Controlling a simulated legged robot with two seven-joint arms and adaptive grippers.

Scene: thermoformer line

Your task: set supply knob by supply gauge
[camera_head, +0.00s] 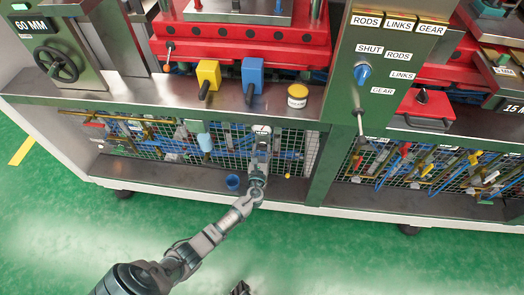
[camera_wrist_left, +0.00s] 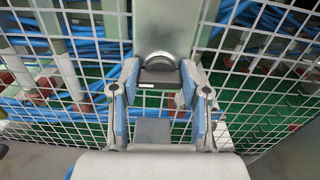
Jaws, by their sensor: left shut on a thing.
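My left gripper (camera_head: 260,150) reaches to a grey upright post in front of the green mesh, below the bench top. In the left wrist view the left gripper (camera_wrist_left: 160,98) has its two blue-sided fingers on either side of a dark knob (camera_wrist_left: 158,76) with a pale curved rim, and it is shut on it. A small white plate or dial (camera_head: 262,129) sits just above the gripper in the head view; I cannot read it or tell whether it is the supply gauge. The knob's setting cannot be made out. A dark tip (camera_head: 240,288) at the bottom edge may be my right gripper.
The bench top (camera_head: 130,92) overhangs above. A panel with a blue selector (camera_head: 362,73) stands to the right. Blue hoses run behind the mesh. The green floor in front is clear.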

